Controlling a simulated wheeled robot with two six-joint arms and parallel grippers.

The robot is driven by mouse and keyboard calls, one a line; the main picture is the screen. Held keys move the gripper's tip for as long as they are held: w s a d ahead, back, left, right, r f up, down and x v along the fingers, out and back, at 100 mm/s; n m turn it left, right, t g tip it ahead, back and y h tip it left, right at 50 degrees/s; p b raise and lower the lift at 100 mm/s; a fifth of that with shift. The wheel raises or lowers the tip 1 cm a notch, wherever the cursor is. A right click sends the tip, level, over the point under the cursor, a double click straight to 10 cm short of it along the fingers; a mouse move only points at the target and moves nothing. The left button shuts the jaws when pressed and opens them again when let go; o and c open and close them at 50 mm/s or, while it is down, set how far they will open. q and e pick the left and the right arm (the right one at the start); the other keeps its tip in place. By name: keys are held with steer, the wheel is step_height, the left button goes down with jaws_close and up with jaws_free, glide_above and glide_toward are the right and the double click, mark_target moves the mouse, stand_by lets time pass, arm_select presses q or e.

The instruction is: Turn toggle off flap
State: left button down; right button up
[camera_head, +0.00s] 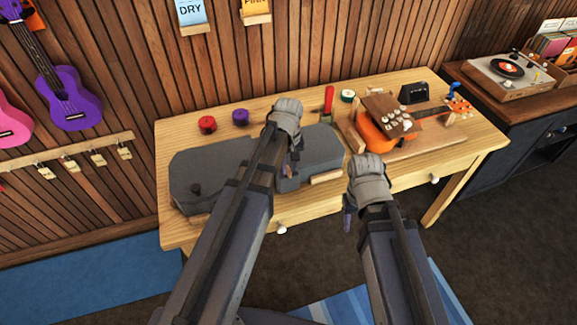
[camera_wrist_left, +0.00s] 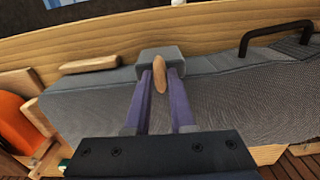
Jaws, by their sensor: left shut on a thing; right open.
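A grey ukulele case (camera_head: 225,165) lies on the wooden bench. In the left wrist view, a small grey flap (camera_wrist_left: 150,56) stands at the case's edge, with a light wooden toggle (camera_wrist_left: 160,75) in front of it. The toggle's long side runs nearly up and down in that view. My left gripper (camera_head: 290,163) reaches down at the case's front edge. Its purple fingers (camera_wrist_left: 160,78) are shut on the toggle, one on each side. My right gripper (camera_head: 347,210) is open and empty, in front of the bench.
An orange ukulele (camera_head: 371,136) rests in a wooden cradle right of the case. Red (camera_head: 207,124) and purple (camera_head: 241,116) round items sit behind the case. A black handle (camera_wrist_left: 274,35) is on the case. A record player (camera_head: 507,72) stands on the right cabinet.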

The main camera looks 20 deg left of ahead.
arm_select(q)
steer(key=m, duration=0.4)
steer(key=shift+m, duration=0.3)
steer(key=m, duration=0.8)
steer(key=shift+m, duration=2.4)
steer(key=c, duration=0.8)
jaws_free()
steer(key=shift+o, duration=0.2)
steer(key=shift+r, duration=0.1)
